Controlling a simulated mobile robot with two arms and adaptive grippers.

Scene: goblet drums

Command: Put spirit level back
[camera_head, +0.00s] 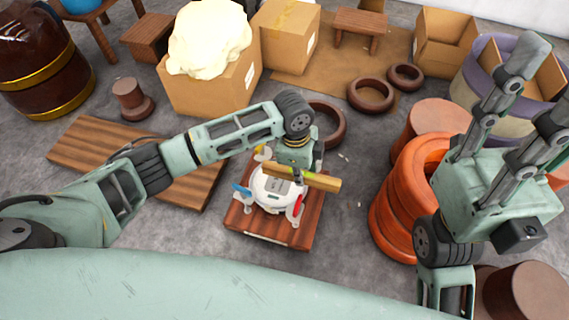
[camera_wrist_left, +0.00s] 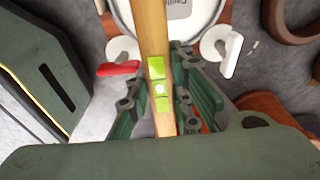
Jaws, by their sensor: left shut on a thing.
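The spirit level (camera_head: 322,181) is a yellow wooden bar with a bright green vial section. My left gripper (camera_head: 292,172) points down and is shut on its middle, above a white round device (camera_head: 268,194) on a low wooden stand (camera_head: 262,225). In the left wrist view the spirit level (camera_wrist_left: 152,35) runs upright between the dark green fingers of my left gripper (camera_wrist_left: 158,90), over the white device (camera_wrist_left: 200,12). Whether the bar touches the device is unclear. My right gripper (camera_head: 537,92) is raised at the right, fingers spread, empty.
Red (camera_head: 298,206) and blue (camera_head: 240,189) handles show beside the white device. An orange ribbed drum (camera_head: 400,205) stands right of the stand. A wooden pallet (camera_head: 90,140) lies left. Cardboard boxes (camera_head: 205,95) and dark rings (camera_head: 370,95) are behind. Grey floor is bare between.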

